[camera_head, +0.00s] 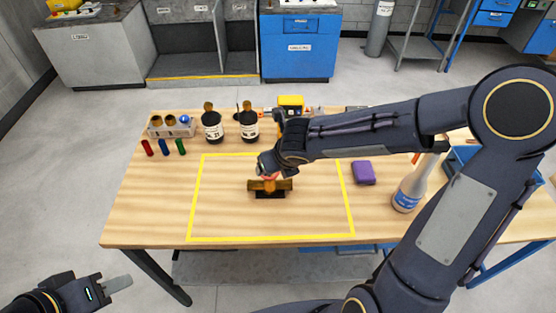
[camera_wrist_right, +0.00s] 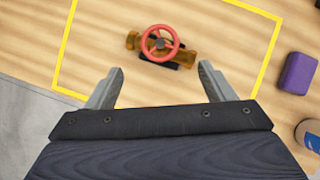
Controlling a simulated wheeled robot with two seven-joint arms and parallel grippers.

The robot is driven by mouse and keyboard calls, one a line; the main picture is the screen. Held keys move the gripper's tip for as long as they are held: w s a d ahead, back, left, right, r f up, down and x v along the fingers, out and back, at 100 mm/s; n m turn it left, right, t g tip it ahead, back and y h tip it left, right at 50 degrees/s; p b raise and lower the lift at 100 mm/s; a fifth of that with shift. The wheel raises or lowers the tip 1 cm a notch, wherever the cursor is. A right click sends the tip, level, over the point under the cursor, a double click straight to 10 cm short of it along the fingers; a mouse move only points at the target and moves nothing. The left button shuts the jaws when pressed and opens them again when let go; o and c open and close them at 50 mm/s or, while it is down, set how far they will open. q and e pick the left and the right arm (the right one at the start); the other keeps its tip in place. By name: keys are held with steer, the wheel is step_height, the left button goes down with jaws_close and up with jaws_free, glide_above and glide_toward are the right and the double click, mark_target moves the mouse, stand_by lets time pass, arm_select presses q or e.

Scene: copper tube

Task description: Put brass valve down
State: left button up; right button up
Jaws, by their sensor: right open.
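The brass valve (camera_head: 284,184) with a red handwheel sits on a small black stand (camera_head: 270,195), inside the yellow outline on the table. In the right wrist view the valve (camera_wrist_right: 133,41) lies beyond my fingertips, with its red wheel (camera_wrist_right: 158,43) facing the camera. My right gripper (camera_wrist_right: 161,68) is open and empty, its fingers apart from the valve. In the head view my right wrist hangs over the valve and partly hides the wheel. My left gripper (camera_head: 118,285) is low at the front left, off the table and away from the valve; its finger gap does not show clearly.
Dark bottles (camera_head: 212,127), a rack (camera_head: 172,127) and small coloured cylinders stand at the table's back left. A purple block (camera_head: 363,173) and a white bottle (camera_head: 409,190) are right of the yellow outline (camera_head: 195,196). The outlined area is otherwise clear.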

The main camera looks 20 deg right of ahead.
steer(key=s+d+r+m+g+h, duration=0.1)
steer(key=s+d+r+m, duration=0.25)
steer(key=s+m, duration=0.4)
steer(key=s+d+r+m+h, duration=0.15)
steer(key=s+d+m, duration=0.25)
steer(key=m, duration=0.6)
steer(key=s+a+r+m+y, duration=0.2)
steer(key=s+m+y, duration=0.3)
steer(key=s+m, duration=0.6)
steer(key=m+b, duration=0.1)
steer(key=m, duration=0.9)
steer(key=shift+s+a+t, duration=0.2)
steer(key=shift+a+t, duration=0.1)
steer(key=shift+a, duration=0.05)
steer(key=shift+y, duration=0.25)
